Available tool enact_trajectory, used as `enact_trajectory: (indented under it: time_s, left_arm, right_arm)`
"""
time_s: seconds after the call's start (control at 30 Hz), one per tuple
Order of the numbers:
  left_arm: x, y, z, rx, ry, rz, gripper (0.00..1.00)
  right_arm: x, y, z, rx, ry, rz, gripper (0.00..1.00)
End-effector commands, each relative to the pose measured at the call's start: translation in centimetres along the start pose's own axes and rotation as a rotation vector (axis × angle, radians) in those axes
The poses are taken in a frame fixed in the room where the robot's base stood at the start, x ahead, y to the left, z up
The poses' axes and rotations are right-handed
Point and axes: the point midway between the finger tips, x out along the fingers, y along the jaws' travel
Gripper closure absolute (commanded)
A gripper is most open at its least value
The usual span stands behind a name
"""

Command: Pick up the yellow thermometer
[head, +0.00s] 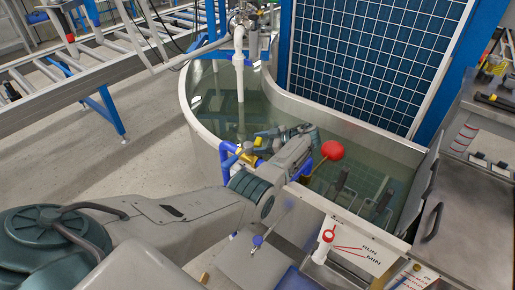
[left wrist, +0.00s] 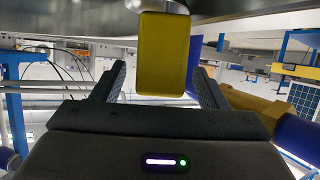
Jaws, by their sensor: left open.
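A yellow block-shaped thing, which looks like the yellow thermometer (left wrist: 164,55), fills the upper middle of the left wrist view. It is upright between the two dark fingers of my left gripper (left wrist: 161,78), with gaps at both sides. The gripper is open. Its top is cut off by a grey metal edge. In the head view my left gripper (head: 283,132) reaches over the tank wall, partly hidden by my wrist. Small yellow parts show beside it there; I cannot tell whether one is the thermometer. My right gripper is not in view.
A water tank (head: 195,118) with a metal rim surrounds the reach area. Blue pipe (head: 226,160) and a red ball (head: 332,150) on a rod are close to my wrist. A white pipe (head: 239,65) stands behind. A steel bench (head: 475,225) is at right.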

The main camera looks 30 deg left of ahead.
Motion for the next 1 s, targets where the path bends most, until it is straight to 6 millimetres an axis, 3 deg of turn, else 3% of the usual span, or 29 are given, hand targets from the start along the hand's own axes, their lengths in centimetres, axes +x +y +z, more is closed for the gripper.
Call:
enact_trajectory:
  time_s: [0.27,0.5,0.6,1.0]
  left_arm:
    - [0.4,0.0,0.1,0.000,-0.001,0.001,0.33]
    - [0.3,0.0,0.1,0.001,-0.001,0.001,0.78]
    - [0.3,0.0,0.1,0.000,-0.001,0.001,0.85]
    - [-0.1,0.1,-1.0,-0.001,-0.001,0.001,0.85]
  right_arm:
    - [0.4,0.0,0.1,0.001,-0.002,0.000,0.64]
    - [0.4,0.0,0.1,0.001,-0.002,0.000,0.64]
    - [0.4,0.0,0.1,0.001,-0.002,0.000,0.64]
    - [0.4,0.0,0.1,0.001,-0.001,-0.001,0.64]
